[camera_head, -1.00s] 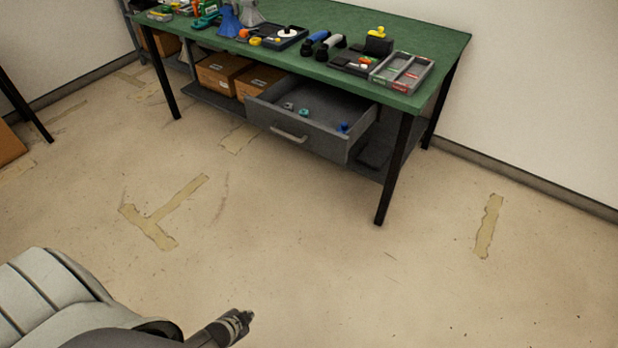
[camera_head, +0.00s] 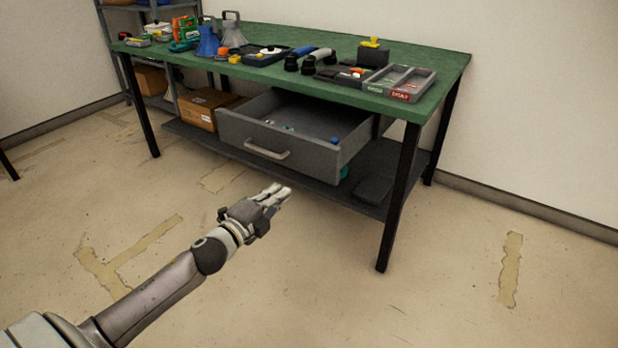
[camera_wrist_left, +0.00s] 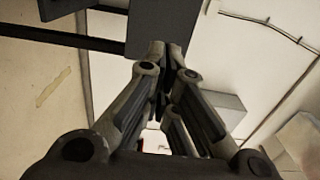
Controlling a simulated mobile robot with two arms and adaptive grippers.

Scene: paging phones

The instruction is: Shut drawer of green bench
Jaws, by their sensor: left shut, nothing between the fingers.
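The green bench (camera_head: 300,72) stands against the wall in the head view. Its grey drawer (camera_head: 322,158) is pulled out toward me, with a handle (camera_head: 267,149) on its front and several small items inside. My left gripper (camera_head: 278,193) is below and in front of the drawer front, apart from it in the picture. Its fingers are together and empty. In the left wrist view the fingers (camera_wrist_left: 168,48) reach toward a dark grey panel that looks like part of the drawer. My right gripper is in neither view.
Cardboard boxes (camera_head: 207,108) sit on the lower shelf left of the drawer. The bench's front right leg (camera_head: 400,195) stands right of it. Tools, cones and a divided tray (camera_head: 399,82) crowd the bench top. The floor in front is clear.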

